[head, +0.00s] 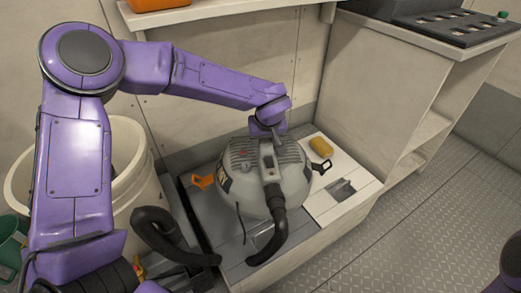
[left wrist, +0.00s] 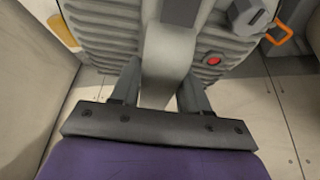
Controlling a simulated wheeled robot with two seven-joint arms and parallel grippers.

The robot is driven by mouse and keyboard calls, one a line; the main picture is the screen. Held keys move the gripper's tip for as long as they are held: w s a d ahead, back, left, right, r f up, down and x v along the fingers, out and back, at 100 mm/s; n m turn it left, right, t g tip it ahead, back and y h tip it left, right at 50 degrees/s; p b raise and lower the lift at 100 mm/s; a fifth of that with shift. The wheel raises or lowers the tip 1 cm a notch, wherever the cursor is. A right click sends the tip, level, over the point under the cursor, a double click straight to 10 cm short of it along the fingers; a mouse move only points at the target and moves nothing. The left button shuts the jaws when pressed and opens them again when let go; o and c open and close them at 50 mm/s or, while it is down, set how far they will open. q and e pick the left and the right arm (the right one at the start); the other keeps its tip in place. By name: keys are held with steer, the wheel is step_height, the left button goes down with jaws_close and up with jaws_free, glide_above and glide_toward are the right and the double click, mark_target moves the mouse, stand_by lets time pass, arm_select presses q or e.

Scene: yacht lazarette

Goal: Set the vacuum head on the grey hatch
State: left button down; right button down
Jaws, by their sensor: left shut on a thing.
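The vacuum head (head: 265,190) is a grey dome with a ribbed top, an orange clip on its left, a black clip on its right and a black hose at its front. My left gripper (head: 267,130) is shut on its top handle. In the left wrist view, the fingers (left wrist: 158,88) stand on both sides of the handle, above the ribbed top of the vacuum head (left wrist: 105,40). The grey hatch (head: 207,212) is the left panel of the low locker top. The vacuum head is over it, upright; I cannot tell whether it touches. My right gripper is out of view.
A yellow sponge (head: 321,146) lies on the white panel (head: 330,205) to the right, near a dark latch (head: 342,187). A white bucket (head: 128,165) stands left of the locker. A shelf unit (head: 385,95) rises behind on the right. The tread-plate floor (head: 420,230) is clear.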

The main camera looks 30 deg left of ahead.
arm_select(q)
steer(key=w+f+b, duration=0.1)
steer(key=w+f, duration=0.1)
steer(key=f, duration=0.1)
steer(key=w+a+f+b, duration=0.1)
steer(key=w+f+b, duration=0.1)
steer(key=f, duration=0.1)
steer(key=w+a+f+b, duration=0.1)
steer(key=w+f, duration=0.1)
steer(key=f, duration=0.1)
steer(key=shift+w+f, duration=0.2)
steer(key=shift+f, duration=0.15)
steer(key=shift+r, duration=0.1)
steer(key=c, duration=0.8)
jaws_free()
steer(key=shift+s+f, duration=0.15)
steer(key=shift+f, duration=0.05)
steer(key=shift+c, duration=0.2)
steer(key=o, duration=0.3)
steer(key=p+v, duration=0.4)
steer(key=v, duration=0.8)
steer(key=shift+r, duration=0.15)
